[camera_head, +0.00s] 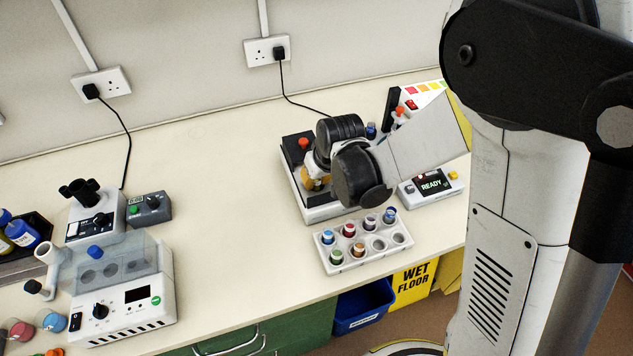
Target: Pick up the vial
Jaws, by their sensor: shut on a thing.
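My gripper (318,178) is over the black-topped device (292,153) at the middle back of the bench, largely hidden by my own wrist. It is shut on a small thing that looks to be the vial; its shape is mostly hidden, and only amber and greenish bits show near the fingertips. In front of it, a white rack (372,262) holds several capped vials with blue, red, orange and green caps. Two holes at its front right look empty.
A READY display box (433,184) stands right of the device. A white instrument with a clear lid (122,300) and a small dark control box (150,208) stand at left. The bench between them and the rack is clear. A blue bin (362,307) sits below the front edge.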

